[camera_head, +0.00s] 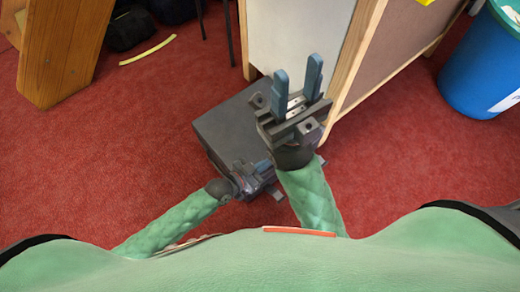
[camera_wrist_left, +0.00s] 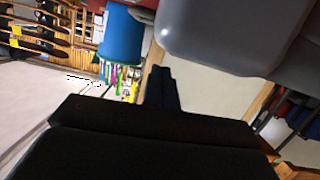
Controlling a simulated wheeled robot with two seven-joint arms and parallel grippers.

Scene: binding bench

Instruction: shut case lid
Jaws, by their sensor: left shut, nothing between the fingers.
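No case or lid can be made out for sure in either view. A dark grey boxy shape (camera_head: 222,128) shows low down behind my grippers in the head view; I cannot tell whether it is the case or my own base. My right gripper (camera_head: 298,72) points up the picture, its two blue fingers apart with nothing between them. My left gripper (camera_head: 264,166) is lower and to the left, in front of the grey shape, small and partly overlapped. In the left wrist view its dark fingers (camera_wrist_left: 162,88) are together and empty.
A white panel with a wooden frame (camera_head: 352,60) stands just beyond my right gripper. A blue bin (camera_head: 482,65) is at the upper right, a wooden stand (camera_head: 62,50) at the upper left. Red carpet (camera_head: 120,150) is open on the left. The blue bin (camera_wrist_left: 122,38) also shows in the wrist view.

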